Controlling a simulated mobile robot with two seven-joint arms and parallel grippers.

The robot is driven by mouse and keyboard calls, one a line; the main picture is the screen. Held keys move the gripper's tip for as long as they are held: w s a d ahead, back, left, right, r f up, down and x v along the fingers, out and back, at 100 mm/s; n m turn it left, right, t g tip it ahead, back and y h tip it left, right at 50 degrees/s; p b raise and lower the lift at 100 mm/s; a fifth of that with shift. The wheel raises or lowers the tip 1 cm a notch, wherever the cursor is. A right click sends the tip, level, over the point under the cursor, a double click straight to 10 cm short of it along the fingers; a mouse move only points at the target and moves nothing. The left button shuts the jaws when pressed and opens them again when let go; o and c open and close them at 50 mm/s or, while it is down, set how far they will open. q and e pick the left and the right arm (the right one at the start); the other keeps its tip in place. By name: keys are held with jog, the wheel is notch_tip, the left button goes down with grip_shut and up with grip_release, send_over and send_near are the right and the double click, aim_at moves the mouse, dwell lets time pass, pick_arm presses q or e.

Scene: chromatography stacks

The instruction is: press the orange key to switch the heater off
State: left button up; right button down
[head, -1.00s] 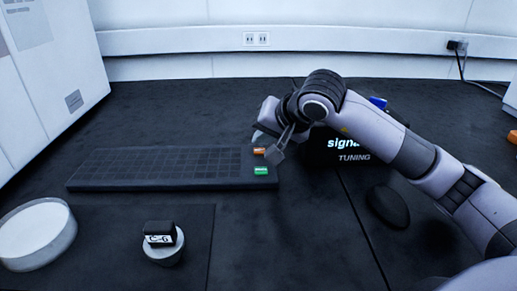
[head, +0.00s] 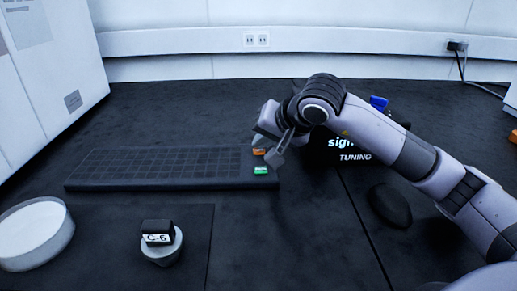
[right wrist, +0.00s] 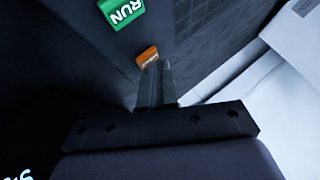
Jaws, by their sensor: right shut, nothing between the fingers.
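The small orange key (head: 259,151) sits at the right end of a dark keyboard (head: 160,184), just behind a green key (head: 261,170). In the right wrist view the orange key (right wrist: 147,56) lies right at my fingertips, and the green key (right wrist: 122,11) reads "RUN". My right gripper (head: 265,152) reaches over the keyboard's right end from the right. It is shut and empty, and its fingers (right wrist: 154,66) point at the orange key's near edge. I cannot tell whether they touch it. My left gripper is out of view.
A dark display (head: 355,157) reading "TUNING" stands partly behind my right arm. A dark rounded object (head: 390,205) lies in front of it. A black-topped piece labelled C-6 (head: 158,240) and a white round dish (head: 35,235) are at front left. The front middle is clear.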

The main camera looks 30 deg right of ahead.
aim_at(263, 152)
jog(key=shift+r, duration=0.25)
pick_arm(q)
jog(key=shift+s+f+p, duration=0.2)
jog(key=shift+p, duration=0.1)
pick_arm(e)
jog(key=shift+r, duration=0.2)
jog(key=shift+r, duration=0.25)
pick_arm(q)
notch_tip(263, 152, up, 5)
jog(key=p, duration=0.4)
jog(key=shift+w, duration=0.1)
pick_arm(e)
notch_tip(263, 152, up, 6)
jog(key=shift+f, duration=0.25)
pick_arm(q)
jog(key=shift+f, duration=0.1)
